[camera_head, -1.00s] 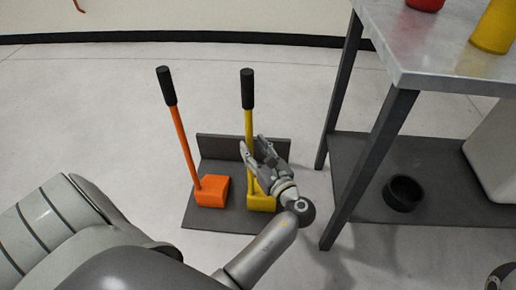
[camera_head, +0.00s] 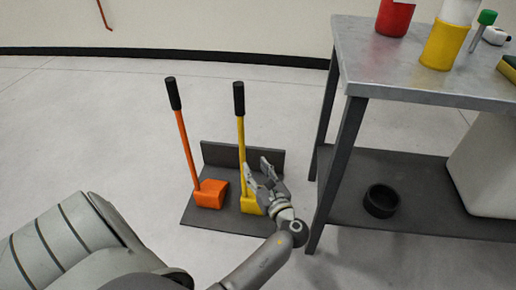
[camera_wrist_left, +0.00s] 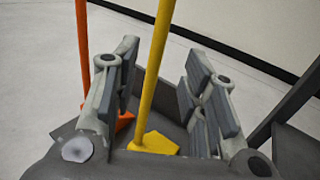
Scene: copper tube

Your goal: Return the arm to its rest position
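My left gripper (camera_head: 259,166) is low over the floor, just right of the yellow-handled tool (camera_head: 242,140) in the head view. Its fingers are spread apart with nothing gripped. In the left wrist view, the yellow pole (camera_wrist_left: 157,70) shows in the gap between the open fingers, with its yellow foot beyond them. I cannot tell whether the pole is between the fingers or just past them. The arm reaches in from the bottom of the head view. My right gripper is out of view.
An orange-handled tool (camera_head: 187,145) stands left of the yellow one on a dark stand (camera_head: 230,222). Right of the gripper is a metal table (camera_head: 400,72) with dark legs and a lower shelf holding a black ring (camera_head: 381,201). Open floor lies to the left.

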